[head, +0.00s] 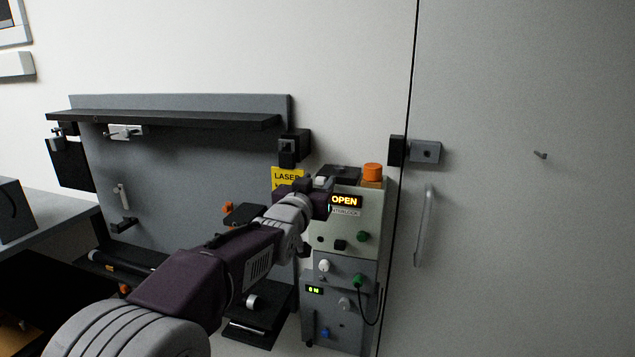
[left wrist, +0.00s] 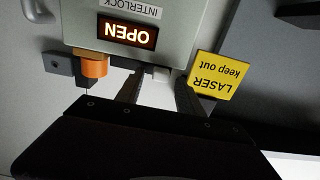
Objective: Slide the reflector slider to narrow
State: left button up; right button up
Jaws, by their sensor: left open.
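My left gripper (head: 320,190) reaches to the upper left edge of the interlock box (head: 371,212), mostly hidden behind my own wrist. In the left wrist view, which shows the box upside down, my left gripper (left wrist: 160,82) has its two dark fingers apart. A small pale block (left wrist: 160,73) shows between the fingertips against the box's edge; I cannot tell whether they touch it. A pale knob (head: 322,183) shows at the same place in the head view. I cannot tell for certain which part is the reflector slider. My right gripper is not in view.
The box carries a lit OPEN sign (head: 344,201) and an orange beacon (head: 373,172). A yellow laser sign (head: 286,176) is close to my wrist. A grey panel (head: 190,165) with a black shelf (head: 170,118) is on the left. A door handle (head: 424,228) is right.

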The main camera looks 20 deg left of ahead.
pick_arm(q)
grip_shut()
dwell(1.4)
